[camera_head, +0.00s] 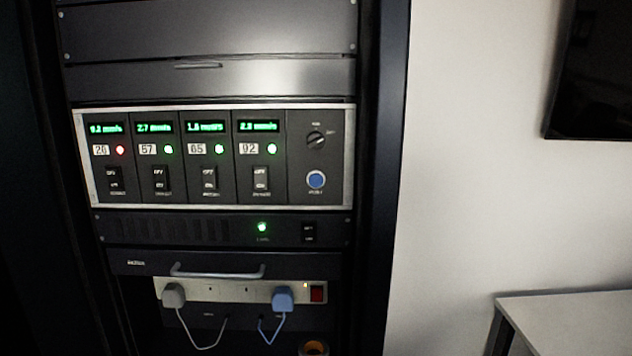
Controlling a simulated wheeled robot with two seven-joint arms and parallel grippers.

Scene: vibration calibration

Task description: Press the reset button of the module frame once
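The module frame (349,158) is a silver-edged panel set in a dark rack. It holds several modules side by side, each with a green display, a number label, a small lamp and a rocker switch. The lamp of the leftmost module, labelled 20 or 26, is red (120,150); the other module lamps are green. At the frame's right end a round blue button (316,180) sits below a black rotary knob (316,140). The small print under the button is too blurred to read with certainty. Neither gripper is in view.
Below the frame is a dark unit with a green lamp (262,227), then a drawer handle (217,271) and a power strip (242,291) with a grey plug and a blue plug. A pale table (570,315) stands at lower right, a dark screen (592,75) at upper right.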

